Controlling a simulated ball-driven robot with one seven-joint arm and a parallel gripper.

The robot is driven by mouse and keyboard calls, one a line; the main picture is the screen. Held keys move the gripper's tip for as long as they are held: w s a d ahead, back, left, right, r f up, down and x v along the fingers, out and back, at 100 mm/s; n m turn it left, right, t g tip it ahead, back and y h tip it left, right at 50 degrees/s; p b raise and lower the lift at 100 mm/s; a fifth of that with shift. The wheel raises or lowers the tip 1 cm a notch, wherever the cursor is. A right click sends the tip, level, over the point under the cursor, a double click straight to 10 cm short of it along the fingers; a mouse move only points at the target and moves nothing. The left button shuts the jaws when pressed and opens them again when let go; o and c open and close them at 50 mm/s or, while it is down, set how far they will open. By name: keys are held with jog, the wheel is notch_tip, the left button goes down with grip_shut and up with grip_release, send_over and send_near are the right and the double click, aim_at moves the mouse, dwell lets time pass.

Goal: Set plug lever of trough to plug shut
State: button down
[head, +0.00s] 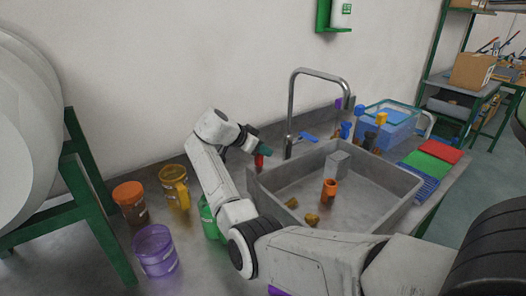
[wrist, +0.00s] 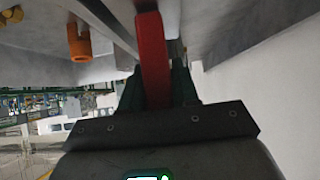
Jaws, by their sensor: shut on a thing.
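The trough (head: 262,190) is a grey basin set in the counter below a tall faucet. A red lever (head: 259,162), which looks like the plug lever, stands just outside the trough's back left corner. My gripper (head: 262,153) reaches it from above. In the wrist view the red lever (wrist: 152,55) runs between the two dark green fingers of my gripper (wrist: 157,92), which are shut on it. The lever's far end and the plug are out of sight, so I cannot tell the plug's state.
The faucet (head: 291,110) rises close to my gripper's right. An amber mug (head: 174,188), orange-lidded jar (head: 131,203) and purple jar (head: 155,250) stand left of my arm.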

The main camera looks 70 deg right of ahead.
jog(key=shift+w+r, duration=0.1)
jog(key=c, duration=0.9)
grip_release()
jog(key=shift+a, duration=0.1)
jog(key=b+v, duration=0.1)
jog(key=v, duration=0.9)
jog(key=shift+w+a+r, duration=0.1)
jog(key=shift+a+r, duration=0.1)
